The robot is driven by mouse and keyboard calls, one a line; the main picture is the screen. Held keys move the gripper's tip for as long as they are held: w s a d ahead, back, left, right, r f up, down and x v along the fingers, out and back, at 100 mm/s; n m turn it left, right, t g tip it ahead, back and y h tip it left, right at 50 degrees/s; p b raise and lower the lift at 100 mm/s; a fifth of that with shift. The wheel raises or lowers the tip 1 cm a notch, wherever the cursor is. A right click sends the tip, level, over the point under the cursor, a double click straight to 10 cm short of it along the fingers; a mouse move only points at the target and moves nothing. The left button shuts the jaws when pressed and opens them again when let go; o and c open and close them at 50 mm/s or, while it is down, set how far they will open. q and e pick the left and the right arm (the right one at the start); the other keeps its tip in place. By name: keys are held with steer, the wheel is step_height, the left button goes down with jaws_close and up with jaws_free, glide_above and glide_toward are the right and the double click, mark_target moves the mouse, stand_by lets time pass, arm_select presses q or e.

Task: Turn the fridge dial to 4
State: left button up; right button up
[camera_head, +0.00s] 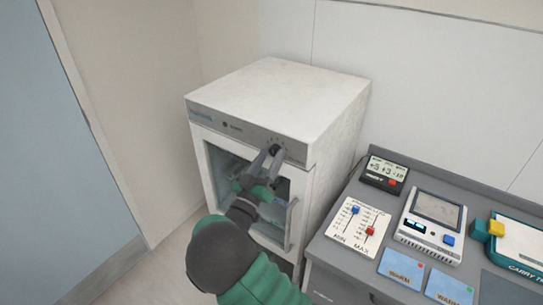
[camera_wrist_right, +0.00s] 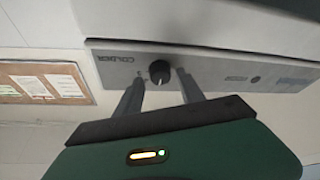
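The white fridge (camera_head: 270,95) stands against the wall, with a grey control strip (camera_head: 228,124) along the top of its front. My right gripper (camera_head: 268,155) reaches up to the right part of this strip. In the right wrist view, the black round dial (camera_wrist_right: 160,72) sits on the strip between the two fingertips of my right gripper (camera_wrist_right: 161,80). The fingers are open, one on each side of the dial, with a gap visible at least on the left. The dial's setting cannot be read. My left gripper is not in view.
A grey counter (camera_head: 345,274) at the right holds a slider panel (camera_head: 358,226), a small display (camera_head: 384,174), a device with a screen (camera_head: 432,226) and blue cards (camera_head: 401,267). The fridge's glass door (camera_head: 222,165) is below my gripper. A notice board (camera_wrist_right: 45,83) shows in the wrist view.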

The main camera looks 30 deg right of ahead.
steer(key=shift+w+a, duration=0.2)
steer(key=shift+a, duration=0.05)
steer(key=c, duration=0.5)
steer(key=shift+s+d, duration=0.25)
steer(key=shift+d, duration=0.05)
jaws_close()
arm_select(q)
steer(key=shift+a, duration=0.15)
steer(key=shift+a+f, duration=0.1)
arm_select(e)
steer(key=shift+w+a, duration=0.1)
arm_select(q)
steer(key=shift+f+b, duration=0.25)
steer(key=shift+b, duration=0.05)
arm_select(e)
steer(key=shift+f, duration=0.1)
